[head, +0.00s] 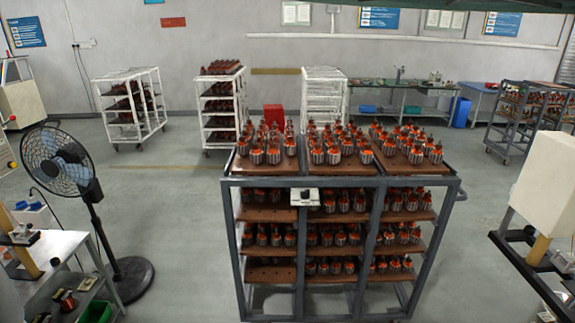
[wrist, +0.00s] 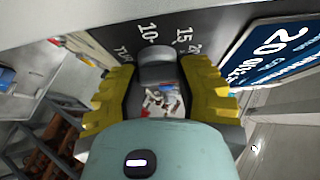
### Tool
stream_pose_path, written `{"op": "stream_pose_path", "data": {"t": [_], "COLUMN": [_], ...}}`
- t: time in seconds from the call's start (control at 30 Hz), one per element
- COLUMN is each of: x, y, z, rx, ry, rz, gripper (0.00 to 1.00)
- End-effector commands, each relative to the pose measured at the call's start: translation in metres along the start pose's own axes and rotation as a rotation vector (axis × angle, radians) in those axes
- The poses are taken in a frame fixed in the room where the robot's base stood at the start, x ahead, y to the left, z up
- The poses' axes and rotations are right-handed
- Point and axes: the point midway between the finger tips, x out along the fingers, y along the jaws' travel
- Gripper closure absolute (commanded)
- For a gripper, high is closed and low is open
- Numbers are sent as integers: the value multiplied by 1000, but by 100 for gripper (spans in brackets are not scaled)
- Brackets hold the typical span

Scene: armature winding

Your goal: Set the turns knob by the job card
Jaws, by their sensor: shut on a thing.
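In the wrist view the grey round turns knob (wrist: 157,64) stands on a dark dial panel (wrist: 112,42). White marks on the panel read 10 and 15, with part of a higher number and the letters TUR. My gripper (wrist: 160,74) has its yellow fingers shut on the knob, one on each side. The knob's pointer cannot be made out, so its setting is unclear. The blue job card (wrist: 272,50) at the right shows a large 20, with smaller text partly cut off. My gripper is not in the head view.
In the head view a grey rack (head: 375,183) full of wound armatures stands in front, with a small white box (head: 304,197) on its front. A black fan (head: 62,165) and a bench (head: 60,255) stand at the left. Open floor (head: 185,210) lies between the fan and rack.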

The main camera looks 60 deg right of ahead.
Motion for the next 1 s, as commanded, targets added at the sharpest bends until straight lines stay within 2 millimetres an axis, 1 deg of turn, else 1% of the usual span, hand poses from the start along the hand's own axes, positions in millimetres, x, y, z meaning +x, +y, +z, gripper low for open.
{"op": "stream_pose_path", "data": {"t": [0.27, 0.3, 0.57, 0.6, 1.0], "x": [0, 0, 0, 0, 1], "y": [0, 0, 0, 0, 1], "z": [0, 0, 0, 0, -2], "rx": [0, 0, 0, -1, -27], "ry": [0, 0, 0, 0, 2], "rz": [0, 0, 0, 0, -17], "gripper": [100, 63, 36, 34, 34]}}
